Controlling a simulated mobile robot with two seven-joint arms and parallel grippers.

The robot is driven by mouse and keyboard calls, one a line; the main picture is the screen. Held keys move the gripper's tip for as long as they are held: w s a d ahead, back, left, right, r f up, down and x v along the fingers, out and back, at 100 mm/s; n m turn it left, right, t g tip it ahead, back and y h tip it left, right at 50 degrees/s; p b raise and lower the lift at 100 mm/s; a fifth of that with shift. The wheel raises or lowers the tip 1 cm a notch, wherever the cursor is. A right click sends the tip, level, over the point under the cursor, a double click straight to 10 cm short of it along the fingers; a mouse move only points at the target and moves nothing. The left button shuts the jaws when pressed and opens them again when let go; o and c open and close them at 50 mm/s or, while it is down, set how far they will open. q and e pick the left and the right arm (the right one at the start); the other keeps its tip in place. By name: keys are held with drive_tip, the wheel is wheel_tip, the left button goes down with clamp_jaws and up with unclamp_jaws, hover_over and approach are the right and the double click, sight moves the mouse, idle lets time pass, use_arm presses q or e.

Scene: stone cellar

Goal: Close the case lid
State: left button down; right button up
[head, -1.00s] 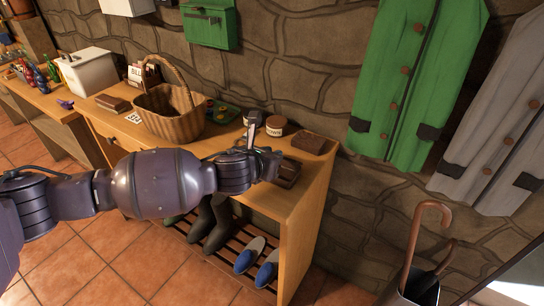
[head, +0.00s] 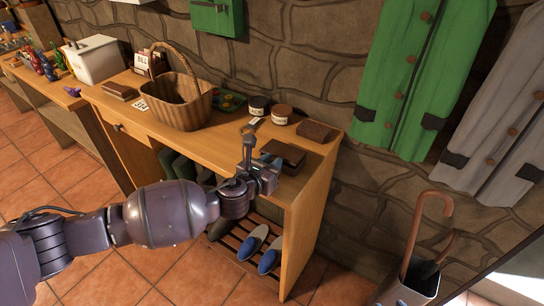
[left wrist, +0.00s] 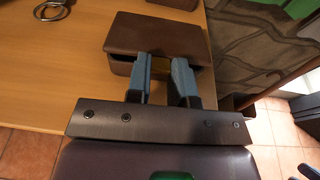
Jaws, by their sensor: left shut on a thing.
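The brown case (head: 284,152) lies near the front right edge of the wooden bench. In the left wrist view the case (left wrist: 157,31) shows its flat lid from above, with a narrow dark gap under the lid's front edge. My left gripper (head: 265,170) is at the front side of the case. My right gripper is out of view.
Slippers (head: 254,242) sit on the slatted shelf below.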

use_arm(q)
drive_tip(key=shift+s+a+f, duration=0.1)
drive_tip(key=shift+f, duration=0.5)
drive_tip(key=c, duration=1)
unclamp_jaws()
drive_tip(key=shift+r, duration=0.15)
drive_tip(key=p+v, duration=0.2)
drive_tip(key=v, duration=0.8)
drive_tip(key=shift+s, duration=0.25)
drive_tip(key=shift+a+r, duration=0.1)
